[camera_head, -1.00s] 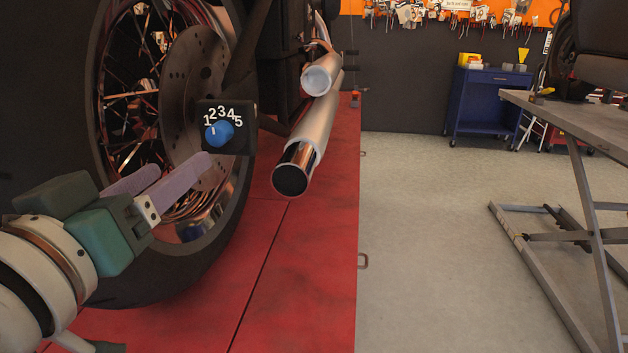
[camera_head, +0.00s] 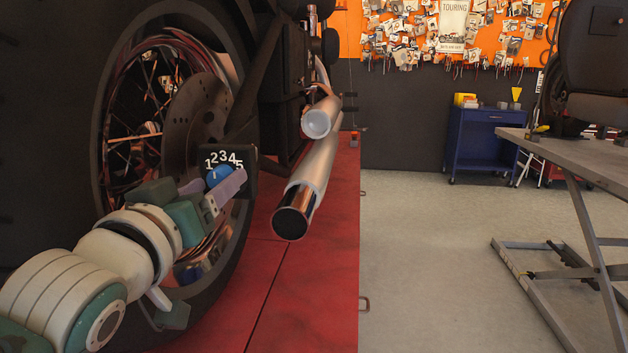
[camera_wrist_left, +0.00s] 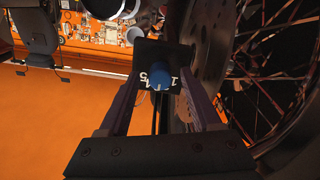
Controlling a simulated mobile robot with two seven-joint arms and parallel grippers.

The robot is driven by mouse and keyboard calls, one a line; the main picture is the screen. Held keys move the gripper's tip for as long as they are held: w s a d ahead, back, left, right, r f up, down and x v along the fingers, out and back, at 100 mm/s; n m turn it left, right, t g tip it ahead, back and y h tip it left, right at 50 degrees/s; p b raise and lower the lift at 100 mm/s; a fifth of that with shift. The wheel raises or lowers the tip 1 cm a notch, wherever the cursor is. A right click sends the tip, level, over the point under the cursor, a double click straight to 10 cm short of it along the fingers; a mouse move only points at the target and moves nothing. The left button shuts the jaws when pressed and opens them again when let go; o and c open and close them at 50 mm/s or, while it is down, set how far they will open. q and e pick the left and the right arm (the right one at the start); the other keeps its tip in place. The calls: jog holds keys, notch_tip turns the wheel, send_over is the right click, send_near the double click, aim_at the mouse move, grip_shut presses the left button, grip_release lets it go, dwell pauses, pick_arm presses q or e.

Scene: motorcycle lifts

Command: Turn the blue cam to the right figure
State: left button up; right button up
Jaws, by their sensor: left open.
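The blue cam (camera_head: 219,175) is a small round knob on a black plate (camera_head: 243,182) beside the motorcycle's rear wheel. White figures 1 to 5 arc above it. A pale mark on the cam seems to point up toward the low figures, but the exact figure is hard to tell. My left gripper (camera_head: 223,179) is open, its purple fingers at the cam and partly covering its lower side in the head view. In the left wrist view the cam (camera_wrist_left: 160,78) sits between the two spread fingers, with no clear contact. My right gripper is not in view.
The spoked wheel and tyre (camera_head: 105,100) stand close behind my left arm. Two exhaust pipes (camera_head: 316,165) stick out just right of the plate. The red lift platform (camera_head: 300,300) lies below. Grey floor is open to the right, before another lift (camera_head: 580,150).

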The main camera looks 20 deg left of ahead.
pick_arm(q)
jog(key=shift+c, duration=0.3)
grip_shut()
jog(key=shift+m, duration=0.3)
jog(key=shift+m+p, duration=0.5)
jog(key=shift+m, duration=0.6)
jog(key=shift+m+p, duration=0.3)
jog(key=shift+m, duration=1.2)
jog(key=shift+o, duration=0.3)
grip_release()
